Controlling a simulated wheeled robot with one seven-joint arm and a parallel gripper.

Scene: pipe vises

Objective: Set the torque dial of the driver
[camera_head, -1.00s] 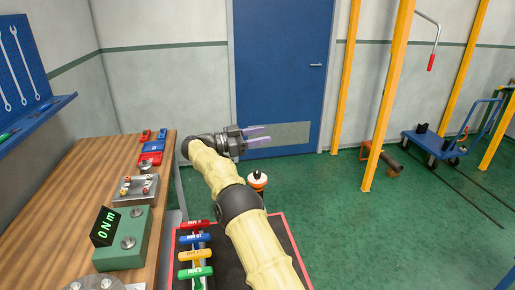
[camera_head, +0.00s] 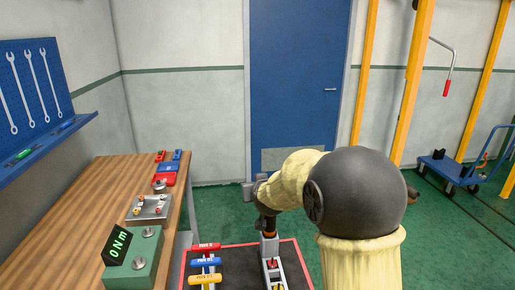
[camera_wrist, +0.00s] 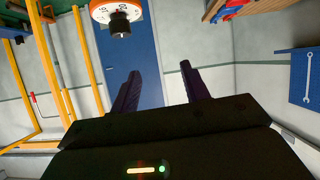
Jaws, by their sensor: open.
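The driver's torque dial (camera_wrist: 116,11) shows at the top of the wrist view as an orange and white ring with numbers and a black tip. My gripper (camera_wrist: 160,86) is open and empty there, its two purple fingers apart. The dial lies above and left of the fingertips in that picture, not between them. In the head view the dark and orange upright driver body (camera_head: 269,230) stands at a grey holder on the black, red-edged tray (camera_head: 240,262). My wrist is just above it. My fingers and the dial cannot be made out there.
Red, blue and yellow T-handles (camera_head: 205,262) stand on the tray left of the driver. A wooden bench (camera_head: 125,205) at left carries a green torque tester (camera_head: 135,262) and a metal fixture (camera_head: 150,207). A blue door (camera_head: 290,80) and yellow posts stand behind.

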